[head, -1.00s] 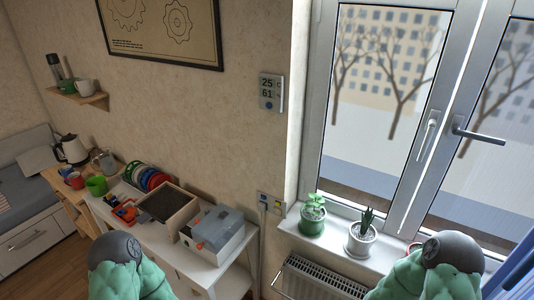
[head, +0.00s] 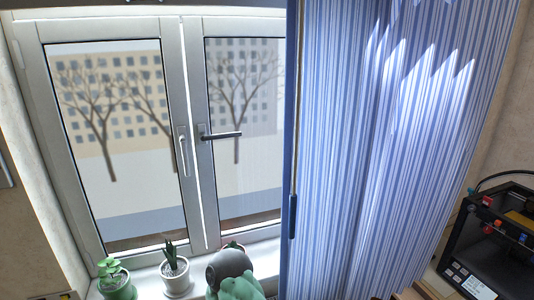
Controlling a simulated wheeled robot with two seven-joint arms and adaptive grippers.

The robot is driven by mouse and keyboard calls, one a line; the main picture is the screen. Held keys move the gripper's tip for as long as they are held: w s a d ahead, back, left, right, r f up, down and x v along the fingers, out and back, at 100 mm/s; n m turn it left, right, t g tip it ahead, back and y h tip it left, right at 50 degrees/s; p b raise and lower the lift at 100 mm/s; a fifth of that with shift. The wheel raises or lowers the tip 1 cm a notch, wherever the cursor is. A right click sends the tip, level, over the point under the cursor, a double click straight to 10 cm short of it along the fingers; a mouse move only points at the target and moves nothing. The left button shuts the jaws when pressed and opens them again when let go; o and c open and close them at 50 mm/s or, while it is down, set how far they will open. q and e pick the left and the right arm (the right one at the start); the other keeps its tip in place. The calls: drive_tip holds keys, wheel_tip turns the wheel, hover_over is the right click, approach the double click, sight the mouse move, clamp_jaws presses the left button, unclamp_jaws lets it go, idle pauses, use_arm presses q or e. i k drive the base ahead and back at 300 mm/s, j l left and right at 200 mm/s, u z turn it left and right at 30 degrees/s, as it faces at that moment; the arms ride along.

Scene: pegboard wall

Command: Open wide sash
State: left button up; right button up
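The window has two sashes. The left sash (head: 178,215) has an upright light handle (head: 183,150). The right sash (head: 207,205) has a dark handle (head: 220,135) lying level and pointing right. A narrow bright line runs between the two sashes; neither is visibly swung open. The curtain hides the right side of the right sash, so I cannot compare their widths. Neither gripper is in view. Part of my own arm shows at the bottom middle, in front of the sill.
A blue striped curtain (head: 400,150) hangs over the window's right side. A green potted plant (head: 117,285) and a white potted plant (head: 175,275) stand on the sill (head: 148,283). A black machine (head: 490,245) is at the right edge.

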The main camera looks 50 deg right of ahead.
sight(196, 29)
drive_tip(key=z, duration=1.55)
drive_tip(key=i+j+z, duration=0.1)
drive_tip(key=j, duration=0.2)
